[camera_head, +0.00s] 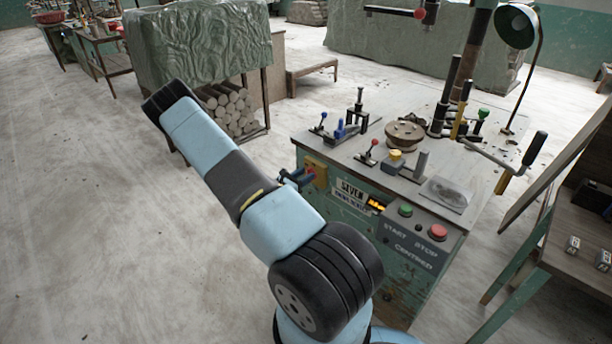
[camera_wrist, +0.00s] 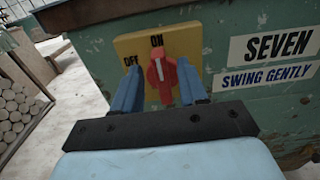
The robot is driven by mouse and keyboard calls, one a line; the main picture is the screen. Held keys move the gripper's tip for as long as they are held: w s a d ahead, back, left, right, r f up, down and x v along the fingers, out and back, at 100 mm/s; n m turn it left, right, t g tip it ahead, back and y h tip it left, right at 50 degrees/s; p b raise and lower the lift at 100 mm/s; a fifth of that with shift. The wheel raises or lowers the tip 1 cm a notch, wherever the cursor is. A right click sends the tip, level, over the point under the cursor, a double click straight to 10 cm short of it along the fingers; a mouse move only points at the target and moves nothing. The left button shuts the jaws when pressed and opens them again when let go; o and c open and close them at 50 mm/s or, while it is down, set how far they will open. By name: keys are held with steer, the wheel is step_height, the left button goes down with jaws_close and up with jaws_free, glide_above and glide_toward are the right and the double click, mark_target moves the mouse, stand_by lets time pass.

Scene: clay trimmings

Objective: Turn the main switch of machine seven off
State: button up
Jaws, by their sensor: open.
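Machine seven (camera_head: 340,215) is a worn green cabinet with a grey top; its SEVEN label (camera_wrist: 278,45) shows in the wrist view. On its side is a yellow switch plate (camera_wrist: 130,45) marked ON at the top and OFF at the left; the plate also shows in the head view (camera_head: 318,170). The red main switch (camera_wrist: 161,72) points up toward ON, with a white line on it. My gripper (camera_wrist: 158,80) has its two blue fingers open, one on each side of the red switch. I cannot tell whether they touch it. In the head view my gripper (camera_head: 298,178) is at the plate.
A SWING GENTLY label (camera_wrist: 268,78) is right of the plate. The front panel carries a green START button (camera_head: 405,210) and a red STOP button (camera_head: 438,231). Levers and knobs stand on top. Stacked clay rolls (camera_head: 228,107) lie under a covered table. The floor at left is clear.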

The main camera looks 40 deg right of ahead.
steer(key=shift+d, duration=0.5)
jaws_close()
